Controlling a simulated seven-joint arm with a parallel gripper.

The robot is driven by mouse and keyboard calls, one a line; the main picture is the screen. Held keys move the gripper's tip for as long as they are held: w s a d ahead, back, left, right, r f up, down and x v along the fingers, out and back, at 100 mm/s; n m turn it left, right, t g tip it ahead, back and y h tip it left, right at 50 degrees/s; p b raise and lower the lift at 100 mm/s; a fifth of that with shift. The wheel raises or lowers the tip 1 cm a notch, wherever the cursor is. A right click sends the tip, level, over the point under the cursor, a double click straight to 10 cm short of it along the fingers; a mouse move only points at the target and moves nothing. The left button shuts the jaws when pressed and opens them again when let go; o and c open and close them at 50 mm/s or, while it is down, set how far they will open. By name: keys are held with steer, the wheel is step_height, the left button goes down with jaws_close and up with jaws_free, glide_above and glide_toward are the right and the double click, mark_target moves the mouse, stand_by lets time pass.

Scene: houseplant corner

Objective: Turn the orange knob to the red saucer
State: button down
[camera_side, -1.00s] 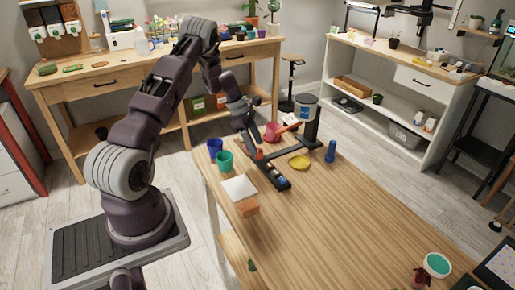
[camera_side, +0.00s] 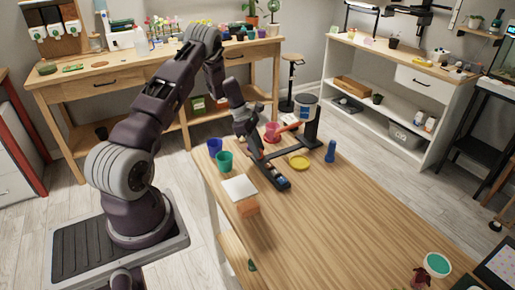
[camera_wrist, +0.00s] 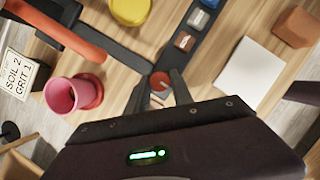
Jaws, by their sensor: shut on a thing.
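The orange knob (camera_wrist: 160,80) sits at a corner of a dark frame, a round red-orange cap between my fingertips in the wrist view. My gripper (camera_wrist: 160,92) is shut on it, one finger at each side. In the side view my gripper (camera_side: 259,156) points down at the frame's near-left corner and mostly hides the knob. In the side view the pot (camera_side: 271,131) stands behind my gripper.
An orange bar (camera_wrist: 65,30) runs out over the pot's side from a dark post (camera_side: 312,127). A yellow saucer (camera_side: 299,162), a blue peg-like object (camera_side: 330,151), a white square (camera_side: 239,188), an orange block (camera_side: 247,207) and blue and green cups are nearby. The table's front is largely clear.

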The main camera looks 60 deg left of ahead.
steer(key=m, duration=0.2)
steer(key=m+g+h, duration=0.1)
steer(key=m, duration=0.2)
steer(key=shift+w+a+g, duration=0.15)
steer(key=shift+g, duration=0.15)
steer(key=shift+m+g, duration=0.8)
steer(key=shift+m, duration=1.2)
steer(key=shift+w+m, duration=0.1)
steer(key=shift+m, duration=0.2)
steer(key=c, duration=1.1)
jaws_free()
steer(key=v, duration=0.7)
